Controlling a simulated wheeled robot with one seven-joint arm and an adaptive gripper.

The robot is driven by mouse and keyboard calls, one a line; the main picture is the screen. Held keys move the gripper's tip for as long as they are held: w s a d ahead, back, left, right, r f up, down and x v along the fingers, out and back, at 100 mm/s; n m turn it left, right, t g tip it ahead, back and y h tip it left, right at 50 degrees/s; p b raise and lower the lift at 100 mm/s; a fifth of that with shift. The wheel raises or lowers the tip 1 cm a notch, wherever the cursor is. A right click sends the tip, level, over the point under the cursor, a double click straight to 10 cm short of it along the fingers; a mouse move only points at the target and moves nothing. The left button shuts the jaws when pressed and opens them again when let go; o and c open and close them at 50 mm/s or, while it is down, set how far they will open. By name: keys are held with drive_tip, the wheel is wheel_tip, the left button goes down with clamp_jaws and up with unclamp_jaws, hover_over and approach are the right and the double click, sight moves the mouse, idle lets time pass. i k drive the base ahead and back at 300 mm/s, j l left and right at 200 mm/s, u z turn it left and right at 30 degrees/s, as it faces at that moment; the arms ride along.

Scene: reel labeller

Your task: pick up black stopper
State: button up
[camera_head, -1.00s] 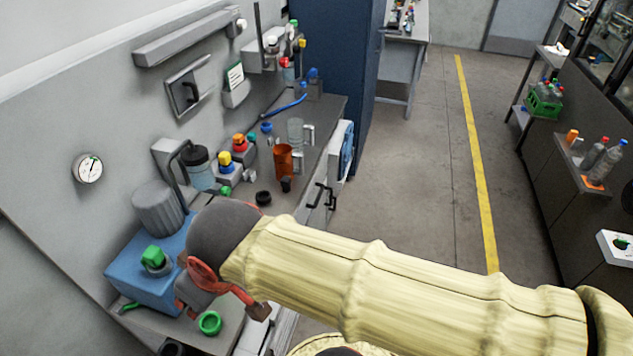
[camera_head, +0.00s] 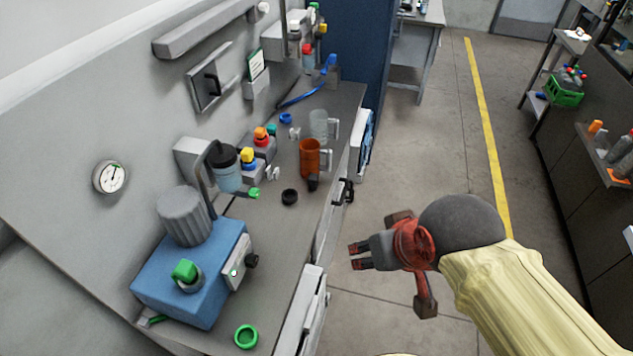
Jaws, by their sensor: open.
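A round, low black piece (camera_head: 290,197) lies on the grey bench, left of the orange cup; it looks like the black stopper, though it may be a ring. A second small black piece (camera_head: 313,182) stands at the foot of the orange cup (camera_head: 309,158), too small to make out. My gripper (camera_head: 358,257) is open and empty, with its fingers pointing left. It is over the floor beyond the bench's right edge, to the lower right of both black pieces and apart from them.
A blue box (camera_head: 210,308) with a grey ribbed cylinder (camera_head: 184,217) stands at the bench's near left. A green ring (camera_head: 246,337) lies in front of it. A clear cup (camera_head: 318,125) and a black-lidded jar (camera_head: 226,175) stand farther back. Bare bench surrounds the low black piece.

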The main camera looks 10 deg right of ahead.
sight(313, 179)
drive_tip(key=i+l+u, duration=0.25)
drive_tip(key=i+l, duration=0.15)
drive_tip(key=i+l+u, duration=0.25)
drive_tip(key=i+l, duration=0.25)
drive_tip(key=i, duration=0.1)
